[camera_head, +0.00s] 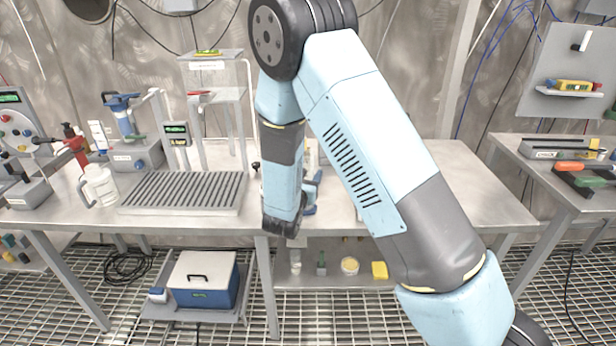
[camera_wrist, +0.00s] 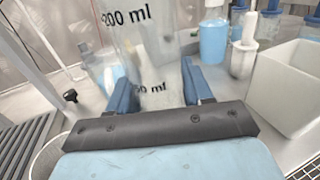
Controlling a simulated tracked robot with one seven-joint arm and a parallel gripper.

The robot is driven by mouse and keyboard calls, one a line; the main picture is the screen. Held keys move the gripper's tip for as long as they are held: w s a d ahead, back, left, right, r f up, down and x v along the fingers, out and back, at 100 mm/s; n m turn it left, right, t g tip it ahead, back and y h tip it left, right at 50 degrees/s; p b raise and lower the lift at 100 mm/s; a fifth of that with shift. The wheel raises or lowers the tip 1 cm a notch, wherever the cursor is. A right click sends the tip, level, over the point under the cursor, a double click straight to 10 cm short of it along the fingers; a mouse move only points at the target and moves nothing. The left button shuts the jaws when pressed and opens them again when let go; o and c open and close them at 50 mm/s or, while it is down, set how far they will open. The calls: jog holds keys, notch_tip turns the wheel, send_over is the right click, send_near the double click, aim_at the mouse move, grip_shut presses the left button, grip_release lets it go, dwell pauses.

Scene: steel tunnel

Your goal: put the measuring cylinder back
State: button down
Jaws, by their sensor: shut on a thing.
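The measuring cylinder (camera_wrist: 143,50) is clear, with dark markings reading 200 ml and what looks like 50 ml. In the wrist view it stands up between the two blue fingers of my gripper (camera_wrist: 160,86), which is shut on it. Its base is hidden behind the gripper's dark edge. In the head view my arm hides the cylinder, and only a bit of my gripper (camera_head: 312,190) shows at the bench. I cannot tell whether the cylinder touches the bench top.
The steel bench (camera_head: 465,185) has a slatted rack (camera_head: 185,191) and a white jug (camera_head: 99,185) at left. In the wrist view, a blue-filled bottle (camera_wrist: 213,42), a white bottle (camera_wrist: 243,52) and a white bin (camera_wrist: 283,92) stand close on the right. Bench right of my arm looks clear.

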jog(key=shift+c, duration=2.3)
grip_release()
jog(key=shift+f, duration=0.1)
jog(key=v, duration=1.2)
jog(key=s+d+r+m+g+h, duration=0.2)
jog(key=s+d+r+m+g, duration=0.15)
jog(key=d+r+m, duration=0.35)
jog(key=s+d+r+m+g+h, duration=0.25)
jog(key=d+m+g, duration=0.25)
jog(key=d, duration=0.4)
jog(key=s+d+r+m+g+h, duration=0.1)
jog(key=s+d+r+m+g, duration=0.2)
jog(key=d+r+m+g, duration=0.4)
jog(key=s+r+m+t+y, duration=0.2)
jog(key=s+r+m+y, duration=0.2)
jog(key=s+m+y, duration=0.2)
jog(key=s+d+r+m+t+y, duration=0.1)
jog(key=s+r+m+t+y, duration=0.1)
jog(key=s+r+m+y, duration=0.3)
jog(key=s+m, duration=0.1)
jog(key=s, duration=0.2)
jog(key=shift+d+m+y, duration=0.3)
jog(key=shift+m+y, duration=0.05)
jog(key=shift+m, duration=0.05)
